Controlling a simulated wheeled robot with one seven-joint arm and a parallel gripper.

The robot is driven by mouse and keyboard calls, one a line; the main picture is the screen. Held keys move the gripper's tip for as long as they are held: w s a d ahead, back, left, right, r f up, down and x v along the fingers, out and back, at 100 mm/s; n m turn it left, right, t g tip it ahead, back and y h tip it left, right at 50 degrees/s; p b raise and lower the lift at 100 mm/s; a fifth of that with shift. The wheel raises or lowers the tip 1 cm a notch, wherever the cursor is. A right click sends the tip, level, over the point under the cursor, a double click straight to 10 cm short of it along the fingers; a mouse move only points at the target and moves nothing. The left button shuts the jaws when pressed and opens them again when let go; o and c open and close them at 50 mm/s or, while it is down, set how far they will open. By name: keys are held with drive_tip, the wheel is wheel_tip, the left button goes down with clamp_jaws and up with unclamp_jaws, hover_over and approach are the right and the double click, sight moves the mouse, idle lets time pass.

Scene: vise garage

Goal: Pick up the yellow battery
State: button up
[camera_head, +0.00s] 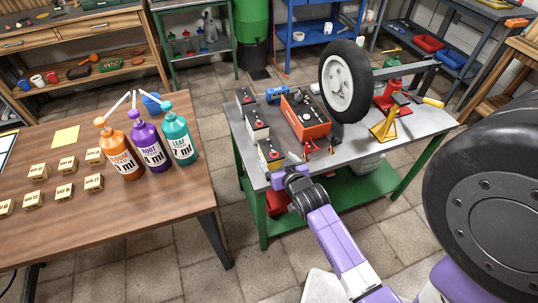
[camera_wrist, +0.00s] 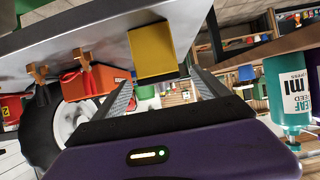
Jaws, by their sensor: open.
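The yellow battery (camera_head: 270,160) stands at the near left corner of the grey metal workbench (camera_head: 345,152), at the near end of a row of batteries. In the wrist view its plain yellow face (camera_wrist: 153,48) fills the top middle, just beyond and roughly between my fingertips. My gripper (camera_head: 283,172) is close by the battery at the bench edge, and part of the battery's lower side is hidden behind it in the head view. In the wrist view my gripper (camera_wrist: 161,77) has its two fingers spread apart, with nothing held between them.
Two more batteries (camera_head: 257,126) (camera_head: 244,97) stand behind the yellow one. A wooden table (camera_head: 110,215) with bottles (camera_head: 152,145) is left, across a floor gap.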

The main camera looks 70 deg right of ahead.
sight(271, 152)
drive_tip(key=p+x, duration=0.1)
drive_tip(key=x, duration=0.6)
drive_tip(key=shift+w+d, duration=0.1)
drive_tip(key=shift+d, duration=0.15)
clamp_jaws()
drive_tip(key=shift+r, duration=0.2)
